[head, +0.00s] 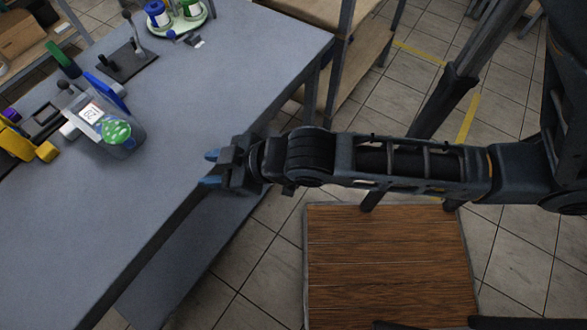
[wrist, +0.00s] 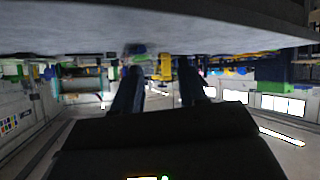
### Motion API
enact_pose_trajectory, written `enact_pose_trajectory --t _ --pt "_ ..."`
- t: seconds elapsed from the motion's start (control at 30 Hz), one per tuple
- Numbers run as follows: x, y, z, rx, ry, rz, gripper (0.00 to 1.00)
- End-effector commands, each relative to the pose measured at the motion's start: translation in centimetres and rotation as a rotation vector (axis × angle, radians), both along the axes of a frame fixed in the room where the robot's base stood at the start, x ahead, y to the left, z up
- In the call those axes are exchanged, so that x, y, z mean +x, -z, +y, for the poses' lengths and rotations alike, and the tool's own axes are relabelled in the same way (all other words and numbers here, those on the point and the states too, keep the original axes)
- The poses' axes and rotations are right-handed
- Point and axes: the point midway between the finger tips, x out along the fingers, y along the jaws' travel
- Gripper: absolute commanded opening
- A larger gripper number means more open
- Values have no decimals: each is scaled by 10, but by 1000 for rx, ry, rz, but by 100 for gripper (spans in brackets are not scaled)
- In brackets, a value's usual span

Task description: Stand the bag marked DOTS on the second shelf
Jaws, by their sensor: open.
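No bag with a readable DOTS mark shows. A see-through container or bag (head: 126,146) with a white label (head: 90,113) and a green, light-spotted round shape (head: 117,132) stands on the grey table (head: 250,80) at the left in the head view. I cannot make out the label's text. My gripper (head: 210,168) is open and empty at the table's near edge, to the right of that container and apart from it. Its two dark fingers (wrist: 158,66) stand apart in the wrist view. A wooden shelf unit (head: 295,10) with a lower board (head: 365,60) is behind the table.
A green-rimmed tray (head: 203,20) with blue and green jars is at the table's back. A dark stand (head: 128,62) and yellow-and-black tools (head: 22,145) are at the left. A wooden platform (head: 390,265) lies on the tiled floor. The table's middle is clear.

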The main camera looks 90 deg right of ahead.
Motion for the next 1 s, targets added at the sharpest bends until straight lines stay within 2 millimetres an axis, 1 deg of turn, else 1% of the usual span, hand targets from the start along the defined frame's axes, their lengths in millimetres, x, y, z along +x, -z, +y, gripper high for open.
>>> enact_pose_trajectory --t 0.03,0.17,0.2,0.27,0.3,0.43,0.53,0.67,0.9,1.0 --pt "-21 -4 10 7 -24 -17 42" --pt "-62 -28 32 28 -74 -95 42" --pt "-74 -37 39 35 -87 -121 42" --pt "-91 -51 47 48 -105 -155 42" --pt "-101 -61 52 58 -114 -177 42" --pt "-127 -89 63 81 -132 -241 42" --pt "-139 -105 67 93 -139 -274 42" --pt "-146 -115 70 99 -142 -295 43" --pt "-145 -116 69 100 -140 -300 43" --pt "-138 -109 66 95 -114 -311 43"
